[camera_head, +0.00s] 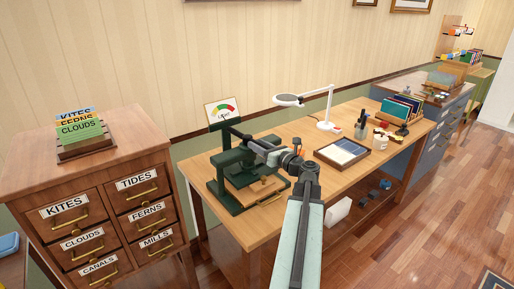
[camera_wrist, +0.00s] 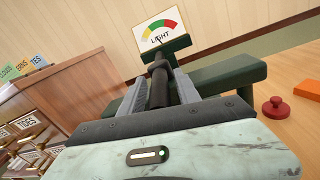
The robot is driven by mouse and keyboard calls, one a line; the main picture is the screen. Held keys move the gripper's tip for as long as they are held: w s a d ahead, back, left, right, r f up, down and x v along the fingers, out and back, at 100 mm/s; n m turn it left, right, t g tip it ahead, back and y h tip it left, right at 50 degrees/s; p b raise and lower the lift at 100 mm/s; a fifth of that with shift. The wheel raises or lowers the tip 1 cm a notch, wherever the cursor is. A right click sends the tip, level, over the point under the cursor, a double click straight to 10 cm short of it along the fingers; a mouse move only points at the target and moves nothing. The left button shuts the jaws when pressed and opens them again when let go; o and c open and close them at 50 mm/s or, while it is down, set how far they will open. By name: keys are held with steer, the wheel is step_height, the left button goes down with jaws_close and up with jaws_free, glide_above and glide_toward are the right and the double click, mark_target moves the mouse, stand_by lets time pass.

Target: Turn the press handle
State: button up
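The dark green press (camera_head: 227,172) stands on the wooden desk, with a wooden board (camera_head: 256,189) on its bed. Its dark handle (camera_wrist: 158,72) shows in the wrist view, standing between the two grey fingers of my gripper (camera_wrist: 163,82). In the head view my gripper (camera_head: 258,148) reaches the press from the right, beside its upper part. The fingers stand on either side of the handle; I cannot tell whether they press on it. A dial card (camera_head: 222,112) with green, yellow and red bands and a word like LIGHT stands behind the press; it also shows in the wrist view (camera_wrist: 160,32).
A labelled drawer cabinet (camera_head: 112,180) stands left of the desk. A white lamp (camera_head: 327,108) and a framed tray (camera_head: 343,151) lie to the right, with books (camera_head: 400,107) beyond. In the wrist view a red knob (camera_wrist: 275,107) and an orange block (camera_wrist: 308,88) sit at right.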

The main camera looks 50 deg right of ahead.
steer(key=s+a, duration=0.1)
steer(key=s, duration=0.6)
steer(key=shift+s, duration=0.3)
stand_by(0.6)
